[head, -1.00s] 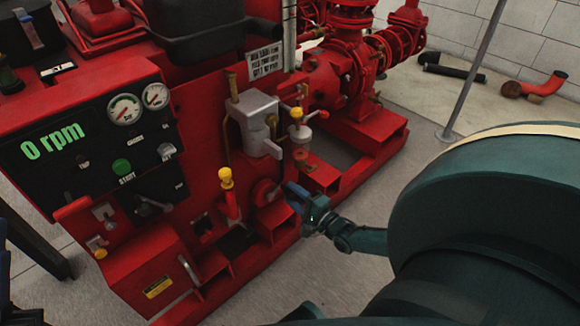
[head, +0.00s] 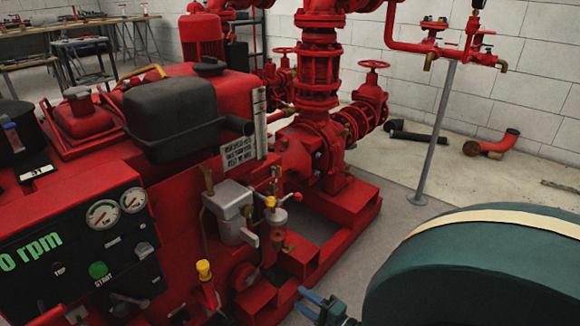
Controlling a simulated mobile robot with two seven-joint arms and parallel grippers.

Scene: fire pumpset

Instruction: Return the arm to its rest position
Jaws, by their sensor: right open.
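My right gripper (head: 318,307) shows at the bottom edge of the head view, its blue fingers open with nothing between them. It is in front of the red pump base, to the right of the yellow-capped lever (head: 204,272). Whether it touches the base cannot be told. My right arm is the large dark green shape at the lower right, and its lower part is cut off by the frame. My left gripper is out of view.
The red pumpset (head: 180,195) with its control panel (head: 75,255) fills the left and middle. A grey post (head: 435,135) stands behind my arm. Loose pipes (head: 492,146) lie by the wall. Workbenches (head: 80,40) stand at the back left. Some floor right of the pump is clear.

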